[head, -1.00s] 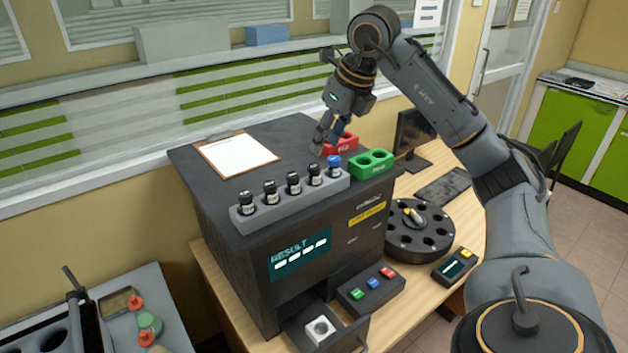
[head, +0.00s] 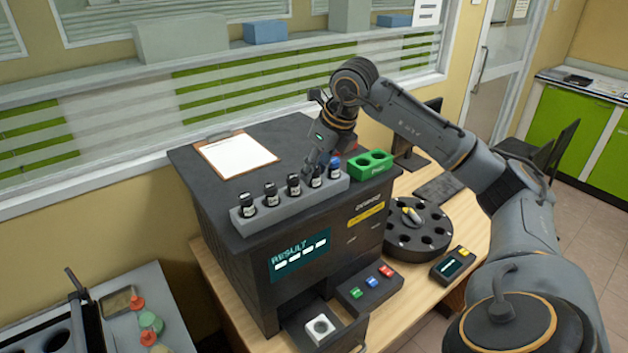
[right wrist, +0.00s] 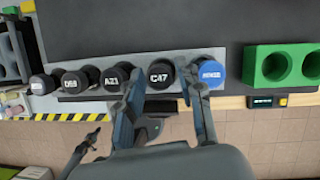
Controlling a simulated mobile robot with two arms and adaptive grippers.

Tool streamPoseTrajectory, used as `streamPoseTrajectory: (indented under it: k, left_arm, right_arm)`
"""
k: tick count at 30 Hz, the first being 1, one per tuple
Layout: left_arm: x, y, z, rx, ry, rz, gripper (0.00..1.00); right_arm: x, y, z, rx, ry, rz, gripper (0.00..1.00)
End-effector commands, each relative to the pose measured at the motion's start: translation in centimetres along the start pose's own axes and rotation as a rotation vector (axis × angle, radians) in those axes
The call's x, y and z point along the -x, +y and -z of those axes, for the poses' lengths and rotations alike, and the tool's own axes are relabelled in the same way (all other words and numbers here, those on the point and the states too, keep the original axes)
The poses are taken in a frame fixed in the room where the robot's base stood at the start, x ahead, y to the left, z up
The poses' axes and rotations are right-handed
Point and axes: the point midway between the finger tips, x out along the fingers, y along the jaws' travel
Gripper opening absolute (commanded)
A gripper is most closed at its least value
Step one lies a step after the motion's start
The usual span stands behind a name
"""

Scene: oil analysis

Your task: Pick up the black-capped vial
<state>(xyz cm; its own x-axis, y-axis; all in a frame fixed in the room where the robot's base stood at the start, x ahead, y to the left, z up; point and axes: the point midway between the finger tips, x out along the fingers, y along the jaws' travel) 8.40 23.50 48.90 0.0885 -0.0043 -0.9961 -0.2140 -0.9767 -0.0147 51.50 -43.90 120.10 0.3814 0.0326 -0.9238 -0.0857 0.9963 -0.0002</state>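The grey vial rack (head: 240,222) stands on top of the dark analyser and holds several black-capped vials and one blue-capped vial (head: 334,166) at its right end. In the right wrist view, the caps are seen from above: the black C47 cap (right wrist: 160,74), the A21 cap (right wrist: 115,78) and the blue cap (right wrist: 209,75). My right gripper (head: 314,160) is at the right part of the rack. In the right wrist view its fingers (right wrist: 166,84) are apart, one on each side of the C47 vial; contact is unclear. My left gripper is not in view.
A green block (head: 370,165) with holes sits right of the rack. A red block (head: 351,147) behind is mostly hidden by my arm. A clipboard (head: 236,155) lies behind the rack. A round carousel (head: 418,228) and a drawer (head: 323,328) are lower down.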

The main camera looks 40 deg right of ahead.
Motion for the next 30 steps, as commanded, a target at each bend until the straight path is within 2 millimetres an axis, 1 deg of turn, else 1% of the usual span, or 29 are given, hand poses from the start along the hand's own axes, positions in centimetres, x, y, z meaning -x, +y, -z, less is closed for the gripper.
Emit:
streamPoseTrajectory:
  k: [1,4,5,14,20,26,27,30]
  left_arm:
    - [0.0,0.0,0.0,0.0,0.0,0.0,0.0]
    - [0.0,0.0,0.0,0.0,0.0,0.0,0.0]
    - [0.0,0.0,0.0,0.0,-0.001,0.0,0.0]
    - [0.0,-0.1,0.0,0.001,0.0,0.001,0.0]
    - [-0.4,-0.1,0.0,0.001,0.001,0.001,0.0]
    - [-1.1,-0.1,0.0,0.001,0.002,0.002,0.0]
    - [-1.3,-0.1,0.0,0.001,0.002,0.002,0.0]
    - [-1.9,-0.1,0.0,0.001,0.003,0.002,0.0]
  right_arm:
    - [0.0,0.0,0.0,0.0,0.0,0.0,0.23]
    - [0.0,0.0,0.0,0.0,0.0,0.0,0.03]
    - [0.0,0.0,0.0,0.0,0.0,0.0,0.0]
    - [0.1,0.0,0.0,0.0,0.0,0.0,0.0]
    - [0.7,0.1,-0.4,0.0,-0.003,-0.001,0.0]
    - [2.5,0.0,-1.2,0.0,-0.006,-0.001,0.0]
    - [3.1,0.1,-1.3,0.001,-0.007,-0.001,0.0]
    - [5.4,0.0,-0.3,0.0,-0.007,0.003,0.0]
